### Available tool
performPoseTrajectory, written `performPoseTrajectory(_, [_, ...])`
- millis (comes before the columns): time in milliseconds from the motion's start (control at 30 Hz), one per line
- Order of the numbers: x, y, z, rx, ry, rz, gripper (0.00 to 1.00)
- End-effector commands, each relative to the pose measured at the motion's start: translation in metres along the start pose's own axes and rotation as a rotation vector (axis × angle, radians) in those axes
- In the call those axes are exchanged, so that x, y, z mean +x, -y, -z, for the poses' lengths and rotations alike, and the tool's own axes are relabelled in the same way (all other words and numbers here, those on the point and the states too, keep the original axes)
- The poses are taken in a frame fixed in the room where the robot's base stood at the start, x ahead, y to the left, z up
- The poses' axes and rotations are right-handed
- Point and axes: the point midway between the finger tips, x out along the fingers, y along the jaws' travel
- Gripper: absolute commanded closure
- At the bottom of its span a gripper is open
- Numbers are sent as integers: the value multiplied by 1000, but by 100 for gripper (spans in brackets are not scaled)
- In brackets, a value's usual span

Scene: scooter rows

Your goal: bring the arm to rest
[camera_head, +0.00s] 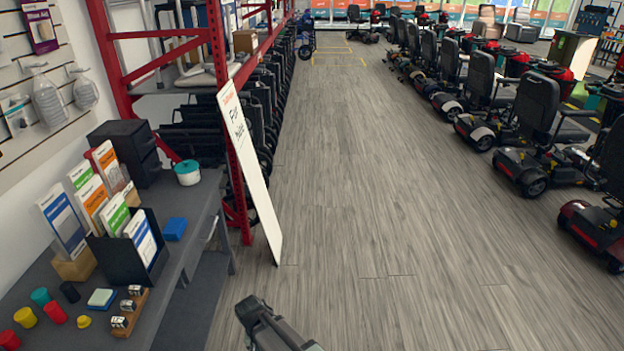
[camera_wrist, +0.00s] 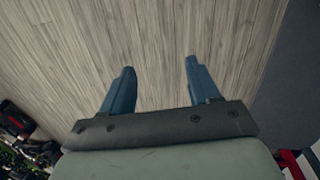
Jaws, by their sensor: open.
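My gripper shows in the wrist view (camera_wrist: 158,85) with its two blue fingers spread apart and nothing between them. Only the wood-plank floor lies beyond the fingertips. In the head view, a dark part of my arm shows at the bottom centre, over the floor and to the right of the grey counter (camera_head: 195,215). The fingers cannot be made out in the head view.
The counter at left holds brochure racks, a teal pot (camera_head: 187,173), a blue block (camera_head: 174,229) and several coloured cups. A white sign (camera_head: 250,165) leans on the red shelving (camera_head: 216,80). Scooters (camera_head: 530,130) line the right. The middle floor (camera_head: 380,220) is clear.

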Motion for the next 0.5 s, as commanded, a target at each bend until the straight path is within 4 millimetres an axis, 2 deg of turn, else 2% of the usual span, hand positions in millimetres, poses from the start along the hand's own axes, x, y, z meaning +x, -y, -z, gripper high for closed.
performPoseTrajectory(33, [17, -22, -7, 7, 30, -5, 39])
performPoseTrajectory(200, [65, -80, -30, 8, 119, -10, 39])
performPoseTrajectory(367, [105, -129, -60, 10, 202, 2, 39])
performPoseTrajectory(500, [135, -166, -93, 13, 275, 21, 39])
